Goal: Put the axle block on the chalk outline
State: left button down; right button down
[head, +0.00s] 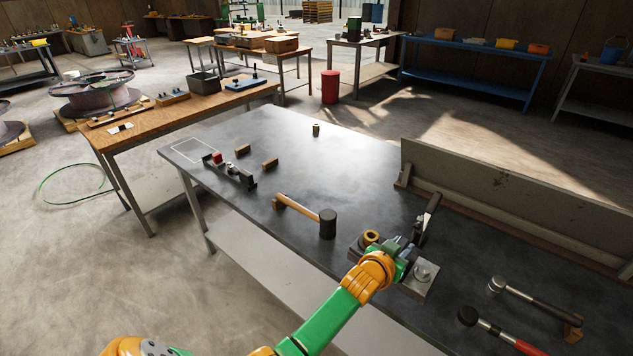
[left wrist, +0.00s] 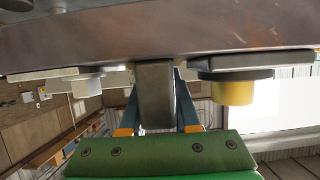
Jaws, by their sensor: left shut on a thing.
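The axle block appears to be the grey steel block (head: 417,290) near the front edge of the dark table, with a yellow ring (head: 371,236) at one end and a silver round knob (head: 421,272) at the other. My left gripper (head: 398,249) is shut on its middle. In the left wrist view the gripper (left wrist: 156,100) holds a grey upright rib, with the yellow cylinder (left wrist: 232,92) to the right and a pale one (left wrist: 87,87) to the left. I cannot tell whether the block touches the table. The chalk outline (head: 186,142) is empty at the table's far left corner. My right gripper is not in view.
On the dark table (head: 330,165), a mallet (head: 327,222) lies between the block and the outline. A low fixture with a red part (head: 229,171) stands beside the outline, near small brown blocks (head: 270,164). A black-handled tool (head: 430,214) is close behind my gripper. Hammers (head: 496,287) lie right.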

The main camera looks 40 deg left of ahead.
aim_at(195, 149)
jog(key=i+j, duration=0.1)
jog(key=j, duration=2)
jog(key=i, duration=0.05)
